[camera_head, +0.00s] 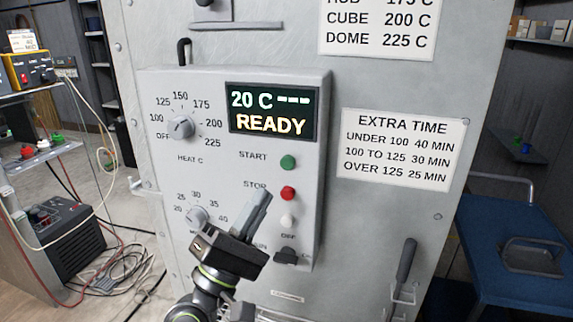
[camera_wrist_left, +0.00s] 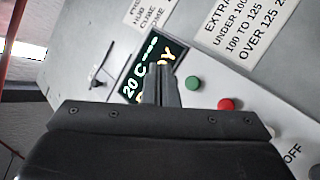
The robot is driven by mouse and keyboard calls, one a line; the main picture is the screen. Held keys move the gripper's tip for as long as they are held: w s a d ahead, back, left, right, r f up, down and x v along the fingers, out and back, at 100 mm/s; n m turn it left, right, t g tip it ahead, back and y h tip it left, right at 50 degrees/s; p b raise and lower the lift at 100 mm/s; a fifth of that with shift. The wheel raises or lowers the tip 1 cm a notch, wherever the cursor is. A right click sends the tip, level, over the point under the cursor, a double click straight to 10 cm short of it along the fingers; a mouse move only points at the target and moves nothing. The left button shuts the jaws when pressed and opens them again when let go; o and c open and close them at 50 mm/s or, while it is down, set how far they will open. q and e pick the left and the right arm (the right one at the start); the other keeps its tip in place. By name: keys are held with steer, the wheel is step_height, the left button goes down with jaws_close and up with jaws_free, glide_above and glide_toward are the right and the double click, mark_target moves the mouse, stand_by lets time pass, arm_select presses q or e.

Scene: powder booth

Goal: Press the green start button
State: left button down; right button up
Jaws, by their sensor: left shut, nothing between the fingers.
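The green start button (camera_head: 288,162) is on the right side of the control panel, beside the word START. It also shows in the left wrist view (camera_wrist_left: 193,83), to the right of my fingertips. The red stop button (camera_head: 288,193) is below it and shows in the left wrist view (camera_wrist_left: 226,104). The display (camera_head: 272,111) above reads 20 C and READY. My left gripper (camera_head: 262,197) is shut and empty, in front of the panel's lower part. Its fingertips point up, below and left of the green button, and partly cover the STOP label. My right gripper is not in view.
A heat dial (camera_head: 181,127) and a lower dial (camera_head: 197,217) are at the panel's left. A white button (camera_head: 287,221) and a black switch (camera_head: 286,256) sit low at right. A dark handle (camera_head: 405,262) stands out at lower right. A blue table (camera_head: 500,285) is at far right.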

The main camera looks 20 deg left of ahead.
mark_target(288, 163)
arm_select(q)
steer(key=shift+w+d+b, duration=0.15)
steer(key=shift+w+b, duration=0.55)
steer(key=shift+w, duration=3.75)
steer(key=shift+w, duration=0.1)
steer(key=shift+w, duration=0.35)
steer(key=shift+w+b, duration=0.35)
steer(key=shift+w, duration=0.05)
steer(key=shift+s, duration=0.85)
steer(key=shift+s+p, duration=0.1)
steer(key=shift+p, duration=0.2)
